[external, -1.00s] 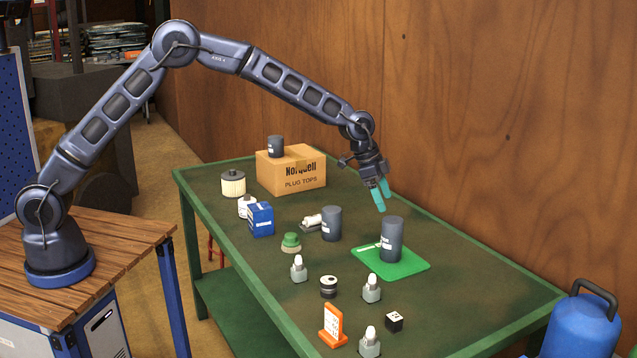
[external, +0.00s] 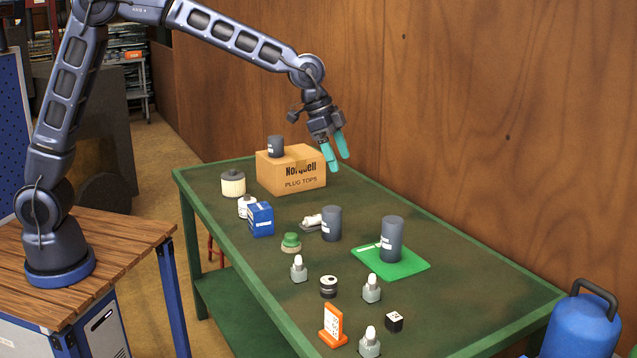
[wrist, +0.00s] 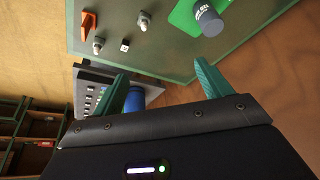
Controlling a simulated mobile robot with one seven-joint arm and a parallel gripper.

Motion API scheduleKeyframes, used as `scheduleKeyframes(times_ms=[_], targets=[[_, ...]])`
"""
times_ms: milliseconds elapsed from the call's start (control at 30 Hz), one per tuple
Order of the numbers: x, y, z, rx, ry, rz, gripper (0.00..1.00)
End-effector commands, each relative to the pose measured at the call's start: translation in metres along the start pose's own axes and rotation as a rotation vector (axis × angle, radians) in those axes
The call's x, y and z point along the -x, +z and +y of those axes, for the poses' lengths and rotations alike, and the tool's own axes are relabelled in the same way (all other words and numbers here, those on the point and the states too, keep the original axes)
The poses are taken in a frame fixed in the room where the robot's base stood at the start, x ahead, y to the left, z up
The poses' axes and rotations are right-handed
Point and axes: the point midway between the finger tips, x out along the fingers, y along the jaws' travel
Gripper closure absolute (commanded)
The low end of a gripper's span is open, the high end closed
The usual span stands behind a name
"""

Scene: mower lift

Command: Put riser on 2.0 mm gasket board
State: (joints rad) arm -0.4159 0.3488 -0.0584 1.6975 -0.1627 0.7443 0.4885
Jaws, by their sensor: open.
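A dark grey cylinder with a white label, which looks like a riser (external: 392,238), stands upright on the green board (external: 412,266). The board lies flat on the table and has a white label partly behind the cylinder. In the wrist view the cylinder (wrist: 208,18) and board (wrist: 182,18) show at the top edge. Similar dark cylinders stand on the table (external: 331,224) and on the cardboard box (external: 276,147); I cannot read their labels. My gripper (external: 339,164) is open and empty, in the air above the table's far side, left of and well above the board.
The green table (external: 470,290) also holds a cardboard box (external: 300,177), a blue box (external: 260,219), an orange stand (external: 333,325) and several small parts near the board. A wooden wall runs along the far side. A blue canister (external: 583,325) stands at the right.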

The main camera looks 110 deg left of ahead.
Motion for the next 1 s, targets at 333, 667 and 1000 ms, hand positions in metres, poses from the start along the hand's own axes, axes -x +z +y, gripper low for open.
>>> scheduleKeyframes(times_ms=[333,667,1000], targets=[[0.099,0.058,0.091,-0.009,-0.005,0.0,0.23],[0.169,0.138,0.16,-0.007,-0.008,0.003,0.23],[0.217,0.237,0.213,0.001,-0.007,0.008,0.23]])
